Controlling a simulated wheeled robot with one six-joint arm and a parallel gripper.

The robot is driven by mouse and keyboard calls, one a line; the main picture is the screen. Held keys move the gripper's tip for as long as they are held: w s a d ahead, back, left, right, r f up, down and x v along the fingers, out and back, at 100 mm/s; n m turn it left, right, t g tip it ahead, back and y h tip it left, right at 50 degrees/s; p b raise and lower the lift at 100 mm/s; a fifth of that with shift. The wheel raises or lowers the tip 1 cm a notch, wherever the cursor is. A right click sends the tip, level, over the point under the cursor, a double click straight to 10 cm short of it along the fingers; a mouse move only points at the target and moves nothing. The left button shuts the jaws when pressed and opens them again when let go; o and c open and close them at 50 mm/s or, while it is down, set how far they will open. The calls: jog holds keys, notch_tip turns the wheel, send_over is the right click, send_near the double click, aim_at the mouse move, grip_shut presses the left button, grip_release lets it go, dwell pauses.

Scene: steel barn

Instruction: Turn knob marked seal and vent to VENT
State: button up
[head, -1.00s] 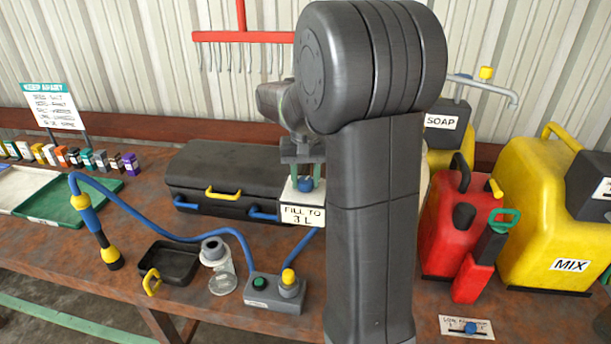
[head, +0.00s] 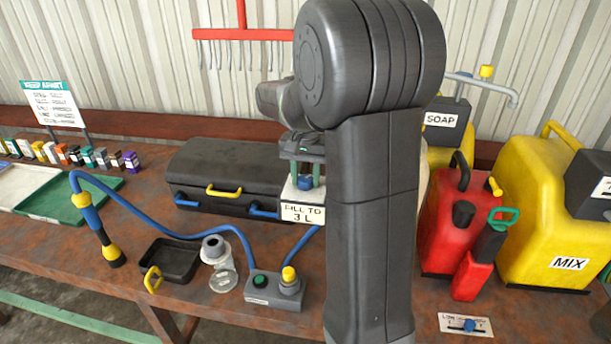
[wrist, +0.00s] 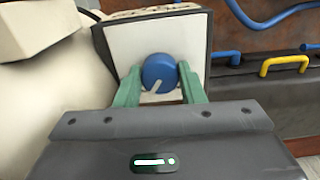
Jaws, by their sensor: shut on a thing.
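A round blue knob (wrist: 158,73) with a white pointer bar sits on a white panel (wrist: 207,40). The bar points down and to the left in the wrist view. My gripper (wrist: 160,85) has its two green fingers on either side of the knob and is shut on it. In the head view the knob (head: 305,183) shows below my gripper (head: 306,176), above a white "FILL TO 3 L" sign (head: 303,213). My upper arm hides what is to the right of the knob. No seal or vent lettering is legible in either view.
A dark case (head: 225,165) with a yellow handle lies to the left of the knob. A blue hose (head: 165,220) runs across the bench to a grey switch box (head: 272,291). Red and yellow cans (head: 548,215) stand at the right.

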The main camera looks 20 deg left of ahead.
aim_at(306, 178)
jog(key=o, duration=1)
notch_tip(306, 178, up, 14)
jog(key=shift+f+b, duration=0.1)
jog(key=shift+b, duration=0.6)
notch_tip(306, 178, down, 14)
jog(key=shift+r+p, duration=0.1)
jog(key=shift+p, duration=0.6)
